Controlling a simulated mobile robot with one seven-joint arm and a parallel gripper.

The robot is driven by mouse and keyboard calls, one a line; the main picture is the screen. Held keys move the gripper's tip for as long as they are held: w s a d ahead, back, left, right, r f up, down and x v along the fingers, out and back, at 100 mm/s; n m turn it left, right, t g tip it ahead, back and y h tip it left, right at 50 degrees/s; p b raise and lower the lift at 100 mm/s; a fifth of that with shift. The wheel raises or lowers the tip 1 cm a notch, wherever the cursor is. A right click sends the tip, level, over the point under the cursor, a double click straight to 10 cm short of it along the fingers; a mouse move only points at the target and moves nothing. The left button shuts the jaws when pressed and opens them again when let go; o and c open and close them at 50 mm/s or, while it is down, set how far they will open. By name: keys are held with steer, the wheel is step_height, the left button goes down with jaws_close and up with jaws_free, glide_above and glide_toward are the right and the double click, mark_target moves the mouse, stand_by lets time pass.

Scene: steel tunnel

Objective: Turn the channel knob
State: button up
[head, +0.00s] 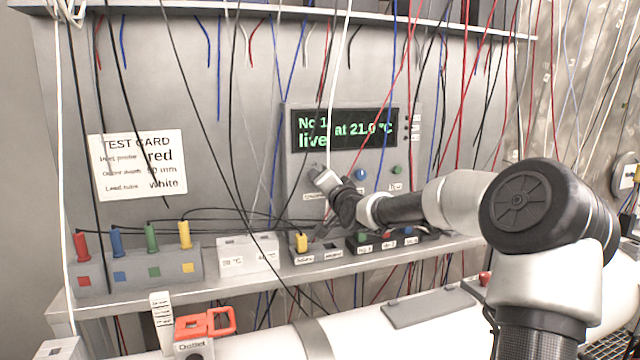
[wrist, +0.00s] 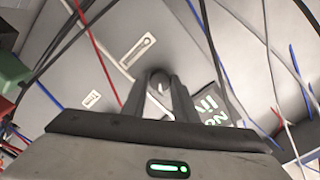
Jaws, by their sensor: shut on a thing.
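The grey instrument panel (head: 295,170) stands upright at the back of the shelf. Its dark display (head: 345,128) reads "No 1" and "at 21.0 °C" with "live" below, partly crossed by wires. The channel knob (wrist: 158,76) is a dark round knob with a light pointer mark, seen in the wrist view between my fingertips. My gripper (head: 322,178) reaches the panel's lower left, below the display, and hides the knob in the head view. In the wrist view my gripper (wrist: 158,92) is shut on the knob, one finger on each side.
Blue (head: 360,174) and green (head: 397,170) buttons sit right of my gripper. Many thin wires hang in front of the panel. Coloured probes in a grey block (head: 206,262) and a white test card (head: 137,166) are at the left.

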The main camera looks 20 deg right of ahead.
stand_by(0.3)
steer(key=o, duration=1.1)
steer(key=shift+c, duration=0.2)
steer(key=s+p, duration=0.1)
steer(key=s, duration=1.6)
steer(key=shift+s+p, duration=0.25)
steer(key=shift+p, duration=0.05)
